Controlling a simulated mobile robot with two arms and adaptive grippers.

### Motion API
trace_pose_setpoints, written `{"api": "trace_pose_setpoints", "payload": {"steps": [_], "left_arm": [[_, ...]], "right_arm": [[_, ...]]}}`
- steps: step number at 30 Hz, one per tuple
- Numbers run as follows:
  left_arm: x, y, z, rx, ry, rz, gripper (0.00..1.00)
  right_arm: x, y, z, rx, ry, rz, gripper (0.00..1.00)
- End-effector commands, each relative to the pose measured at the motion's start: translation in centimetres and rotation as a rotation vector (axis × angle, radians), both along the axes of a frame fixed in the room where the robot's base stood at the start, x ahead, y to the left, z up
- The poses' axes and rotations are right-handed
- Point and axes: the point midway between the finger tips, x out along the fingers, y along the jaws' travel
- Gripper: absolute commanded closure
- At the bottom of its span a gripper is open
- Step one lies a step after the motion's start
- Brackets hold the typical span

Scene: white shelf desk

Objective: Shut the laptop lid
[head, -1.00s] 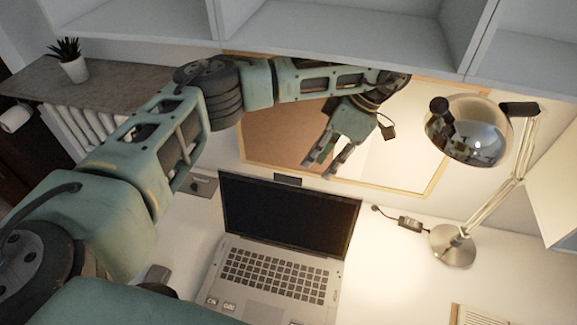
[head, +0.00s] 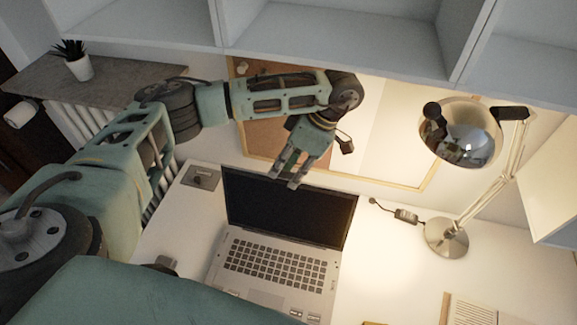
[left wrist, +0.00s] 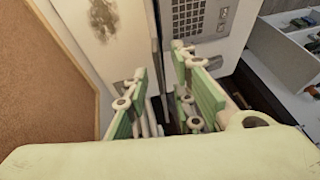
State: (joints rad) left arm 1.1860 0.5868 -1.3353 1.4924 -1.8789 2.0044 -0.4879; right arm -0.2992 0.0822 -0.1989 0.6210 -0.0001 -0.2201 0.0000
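The grey laptop (head: 272,265) stands open on the white desk, its dark screen lid (head: 285,217) raised and its keyboard facing up. In the left wrist view the keyboard (left wrist: 190,14) shows at the top, and the lid appears nearly edge-on. My left gripper (head: 284,184) points down at the lid's top edge, its fingertips overlapping the upper part of the screen. In the left wrist view its two green fingers (left wrist: 165,95) are apart, with the lid's edge in line with the gap between them. Contact cannot be told. My right gripper is not in view.
A desk lamp (head: 447,238) stands right of the laptop, with a black cable adapter (head: 405,215) between them. A framed board (head: 385,150) is on the wall behind. White shelves (head: 340,40) hang above. A notebook (head: 475,308) lies at front right.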

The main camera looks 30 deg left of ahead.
Motion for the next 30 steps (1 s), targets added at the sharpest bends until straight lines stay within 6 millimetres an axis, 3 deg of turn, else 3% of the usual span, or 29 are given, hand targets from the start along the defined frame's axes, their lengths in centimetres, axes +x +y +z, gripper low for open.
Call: {"api": "trace_pose_setpoints", "payload": {"steps": [2,10,30], "left_arm": [[0.01,0.01,0.01,0.0,0.0,0.0,0.77],[0.02,-0.01,0.02,0.0,0.0,0.0,1.0],[0.03,0.46,0.04,0.002,-0.011,0.001,1.0]], "right_arm": [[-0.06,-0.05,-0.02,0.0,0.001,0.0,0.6],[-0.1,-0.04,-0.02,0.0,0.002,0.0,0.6],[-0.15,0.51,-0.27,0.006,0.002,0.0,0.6]]}}
